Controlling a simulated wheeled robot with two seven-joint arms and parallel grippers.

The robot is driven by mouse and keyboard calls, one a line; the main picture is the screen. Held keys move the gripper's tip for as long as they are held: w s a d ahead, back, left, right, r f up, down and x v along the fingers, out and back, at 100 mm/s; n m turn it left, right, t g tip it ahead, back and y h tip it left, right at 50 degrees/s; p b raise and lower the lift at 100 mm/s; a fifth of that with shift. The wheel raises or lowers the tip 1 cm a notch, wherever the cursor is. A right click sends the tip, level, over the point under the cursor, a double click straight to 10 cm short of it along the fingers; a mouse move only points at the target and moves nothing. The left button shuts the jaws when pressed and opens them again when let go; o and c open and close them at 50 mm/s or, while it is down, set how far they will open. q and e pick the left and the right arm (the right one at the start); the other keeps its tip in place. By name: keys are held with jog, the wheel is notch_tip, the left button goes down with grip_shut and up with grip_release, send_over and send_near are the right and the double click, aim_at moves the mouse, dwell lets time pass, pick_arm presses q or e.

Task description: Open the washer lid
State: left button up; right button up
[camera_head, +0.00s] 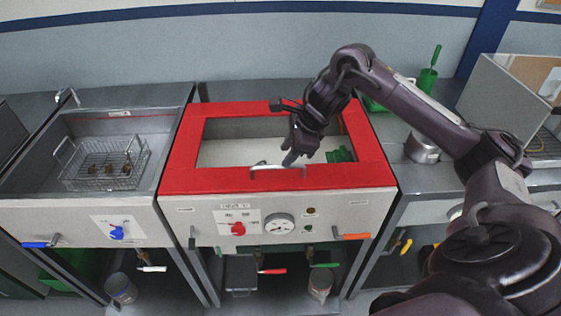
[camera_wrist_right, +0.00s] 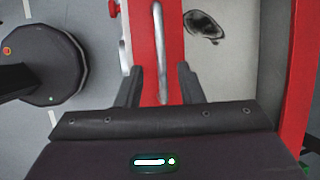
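The washer lid (camera_head: 180,150) is a red frame around a large window, lying flat on top of the middle steel unit. A bar handle (camera_head: 277,168) sits at its front edge, and in the right wrist view the handle (camera_wrist_right: 161,45) runs lengthwise between my fingers. My right gripper (camera_head: 290,160) reaches down over the front edge of the lid. Its fingers (camera_wrist_right: 158,78) are apart, one on each side of the handle; a gap shows on both sides. My left gripper is out of view.
A sink with a wire basket (camera_head: 103,165) stands to the left. The front panel has a dial (camera_head: 280,225) and a red knob (camera_head: 238,229). A metal pot (camera_head: 422,150) and a green brush (camera_head: 428,72) stand on the right counter. My right arm crosses above that counter.

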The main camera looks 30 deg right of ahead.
aim_at(277, 166)
jog(key=shift+p+x, duration=0.6)
jog(key=shift+x, duration=1.95)
grip_shut()
